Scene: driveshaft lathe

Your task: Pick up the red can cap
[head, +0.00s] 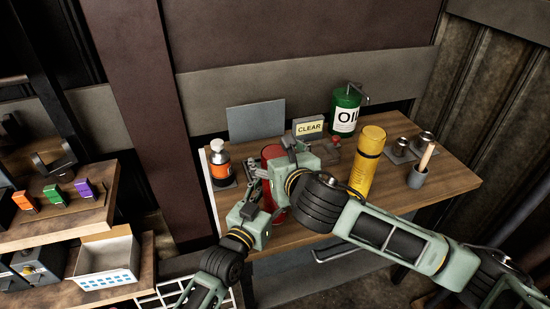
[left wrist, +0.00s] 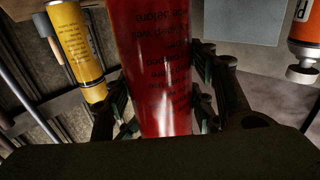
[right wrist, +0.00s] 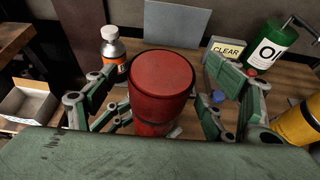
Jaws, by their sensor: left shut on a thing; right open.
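The red can (head: 279,213) stands upright near the front left of the wooden table, partly hidden by my arms in the head view. Its round red cap (right wrist: 162,76) faces up in the right wrist view, with a dark rim below it. My left gripper (head: 254,193) is shut on the can's body; in the left wrist view its fingers lie on both sides of the printed red can (left wrist: 158,70). My right gripper (right wrist: 165,92) is open above the can, with one finger on each side of the cap and visible gaps between.
An orange bottle (head: 219,163) stands left of the can. A yellow canister (head: 367,163), a green oil can (head: 345,112), a CLEAR sign (head: 309,128) and a grey cup (head: 417,177) stand on the wooden table (head: 445,180). A white bin (head: 106,262) is at lower left.

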